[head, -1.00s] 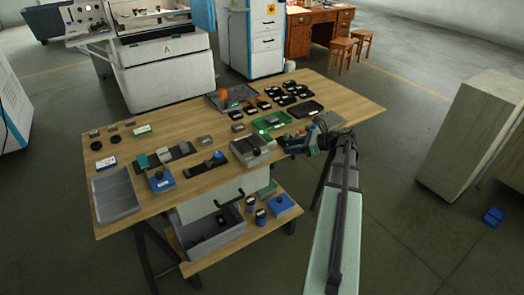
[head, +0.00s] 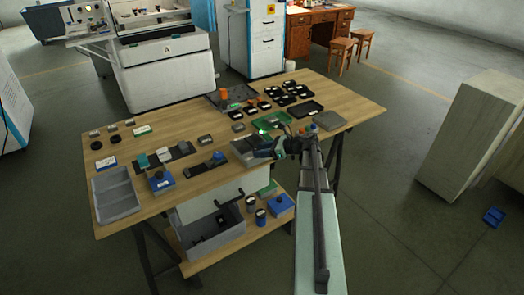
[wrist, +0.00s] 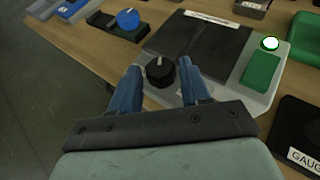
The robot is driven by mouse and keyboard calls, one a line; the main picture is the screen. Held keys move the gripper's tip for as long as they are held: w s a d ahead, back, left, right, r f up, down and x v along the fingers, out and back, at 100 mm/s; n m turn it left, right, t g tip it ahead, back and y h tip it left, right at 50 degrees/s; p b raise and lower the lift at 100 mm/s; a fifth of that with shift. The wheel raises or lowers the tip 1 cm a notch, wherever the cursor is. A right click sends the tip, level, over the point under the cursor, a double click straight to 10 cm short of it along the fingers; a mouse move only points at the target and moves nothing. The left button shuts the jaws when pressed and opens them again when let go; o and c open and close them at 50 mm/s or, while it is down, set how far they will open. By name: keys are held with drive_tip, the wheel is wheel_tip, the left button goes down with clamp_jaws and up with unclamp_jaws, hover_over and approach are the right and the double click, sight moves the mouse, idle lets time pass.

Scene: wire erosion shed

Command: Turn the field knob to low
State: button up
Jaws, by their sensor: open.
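A black round knob (wrist: 160,71) with a pale pointer line sits at the near corner of a grey box (wrist: 262,98) with a dark sloped top. I take it for the field knob; no low mark is readable. In the wrist view my gripper (wrist: 161,68) is open, one blue finger on each side of the knob, with visible gaps. I cannot tell whether the fingertips are down at knob height. In the head view my gripper (head: 266,150) covers part of the box (head: 243,150), and the knob is hidden there.
A green block (wrist: 261,70) and a white button (wrist: 270,43) are on the right of the box. A device with a blue knob (wrist: 128,18) stands to the left. A dark tray labelled GAUG (wrist: 300,130) lies at the right. The table's edge is close on the left.

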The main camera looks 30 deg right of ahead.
drive_tip(key=shift+c, duration=0.2)
drive_tip(key=c, duration=0.7)
drive_tip(key=shift+w+d+n+g+y, duration=0.15)
drive_tip(key=shift+w+n+g+y, duration=0.15)
drive_tip(key=shift+n+y, duration=0.1)
drive_tip(key=shift+w+d+n+g+y, duration=0.1)
drive_tip(key=shift+w+n+g+y, duration=0.05)
drive_tip(key=shift+n+g+y, duration=0.85)
drive_tip(key=shift+n+g, duration=0.3)
drive_tip(key=shift+n, duration=0.2)
drive_tip(key=shift+n+g+y, duration=0.3)
